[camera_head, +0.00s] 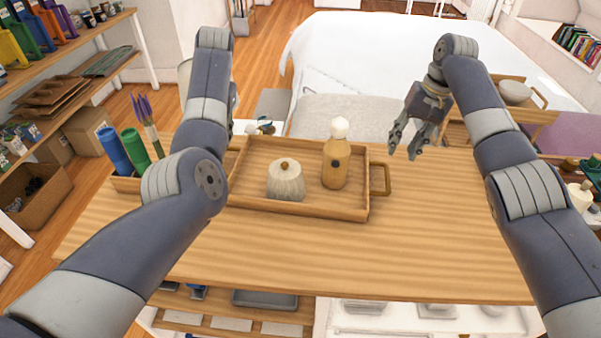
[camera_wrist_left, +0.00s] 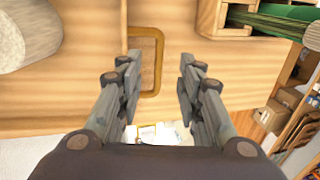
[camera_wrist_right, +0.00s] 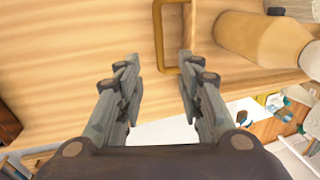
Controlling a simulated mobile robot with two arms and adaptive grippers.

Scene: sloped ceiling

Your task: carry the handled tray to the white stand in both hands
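The wooden tray (camera_head: 322,209) lies flat on the wooden table, bearing a pale lidded pot (camera_head: 286,184) and a tan bottle with a white top (camera_head: 335,165). Its right handle (camera_head: 387,179) shows in the head view and in the right wrist view (camera_wrist_right: 158,40). My right gripper (camera_head: 406,143) is open and empty, above and behind that handle. My left gripper (camera_wrist_left: 157,85) is open in the left wrist view, with the tray's left handle (camera_wrist_left: 160,60) beyond its fingers, apart from them. The head view mostly hides it behind my left arm. I cannot identify the white stand with certainty.
A wooden holder with a blue bottle (camera_head: 114,152) and a green bottle (camera_head: 134,148) stands at the table's left end. The table (camera_head: 440,240) is clear right of the tray. A white-covered bed (camera_head: 350,48) lies behind; a shelf (camera_head: 70,55) stands left.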

